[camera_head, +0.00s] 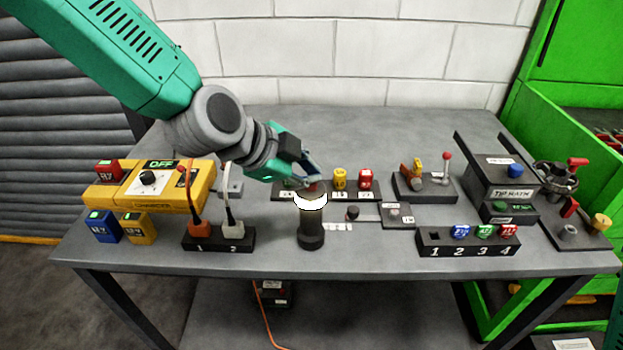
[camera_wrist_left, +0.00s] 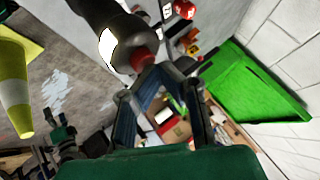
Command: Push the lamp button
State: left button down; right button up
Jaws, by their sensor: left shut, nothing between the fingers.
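The lamp (camera_head: 311,232) is a dark upright cylinder with a white glowing band, standing near the middle of the table. In the left wrist view the lamp (camera_wrist_left: 92,12) shows at the top, with its red button (camera_wrist_left: 143,60) on its end. My left gripper (camera_head: 316,182) is shut and empty, with its fingertips at the lamp's top. In the left wrist view the fingertips (camera_wrist_left: 160,74) are right at the button's edge; I cannot tell if they touch it. In the head view the fingers mostly hide the button. My right gripper is not in view.
A yellow control box (camera_head: 150,185) with a knob and a two-socket block (camera_head: 218,238) stand left of the lamp. A numbered block (camera_head: 467,241) and a lever unit (camera_head: 425,186) stand to the right. Bare table lies in front of the lamp.

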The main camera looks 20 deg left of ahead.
pick_arm(q)
jog(key=shift+r+p, duration=0.55)
jog(key=shift+r, duration=0.2)
jog(key=shift+r, duration=0.1)
notch_tip(320, 180, up, 6)
jog(key=p, duration=0.5)
